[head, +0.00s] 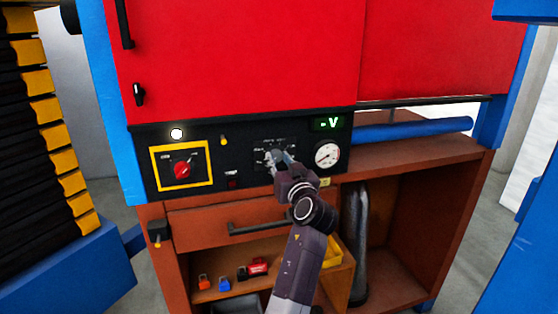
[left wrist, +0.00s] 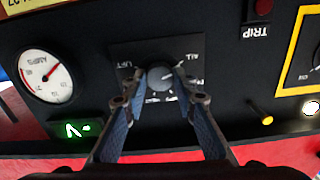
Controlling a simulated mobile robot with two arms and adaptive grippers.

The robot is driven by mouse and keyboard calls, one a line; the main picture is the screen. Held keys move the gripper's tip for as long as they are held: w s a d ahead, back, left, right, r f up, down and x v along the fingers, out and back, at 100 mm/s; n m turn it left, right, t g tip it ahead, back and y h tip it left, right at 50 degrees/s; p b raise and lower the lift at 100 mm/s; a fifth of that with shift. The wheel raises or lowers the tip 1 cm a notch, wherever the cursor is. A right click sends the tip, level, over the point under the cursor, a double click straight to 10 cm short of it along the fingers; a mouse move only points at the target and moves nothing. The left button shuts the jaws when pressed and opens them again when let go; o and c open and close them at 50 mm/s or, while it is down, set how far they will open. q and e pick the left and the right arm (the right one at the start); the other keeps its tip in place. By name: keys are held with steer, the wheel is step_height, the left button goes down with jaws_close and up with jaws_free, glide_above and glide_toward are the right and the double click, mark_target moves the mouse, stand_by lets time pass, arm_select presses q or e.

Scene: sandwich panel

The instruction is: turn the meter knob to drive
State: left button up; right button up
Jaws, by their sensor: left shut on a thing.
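The meter knob (left wrist: 158,79) is a small grey round knob on a dark label plate (left wrist: 130,52) of the black panel. My left gripper (left wrist: 159,82) has one finger on each side of it and is shut on it. Printed labels ring the knob; the wrist view shows them upside down and some are behind the fingers. A pale mark by the knob points to the upper right in that view, but which label it meets is hard to read. In the head view the left gripper (head: 283,160) reaches the panel and partly hides the knob. My right gripper is not in view.
A round gauge (head: 327,155) and a green display (head: 327,123) reading "-V" are right of the knob. A red rotary switch (head: 182,170) in a yellow frame is at left. Below are a drawer handle (head: 258,228) and shelves with small coloured items.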

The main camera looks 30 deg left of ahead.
arm_select(q)
steer(key=shift+m, duration=1.1)
steer(key=m+p, duration=0.1)
steer(key=m, duration=0.2)
steer(key=shift+r+m, duration=0.1)
steer(key=shift+m, duration=0.3)
steer(key=shift+m+p, duration=0.5)
steer(key=shift+m, duration=0.4)
steer(key=shift+a, duration=0.1)
steer(key=o, duration=1.2)
steer(key=shift+c, duration=0.2)
steer(key=shift+a, duration=0.1)
steer(key=shift+f, duration=0.2)
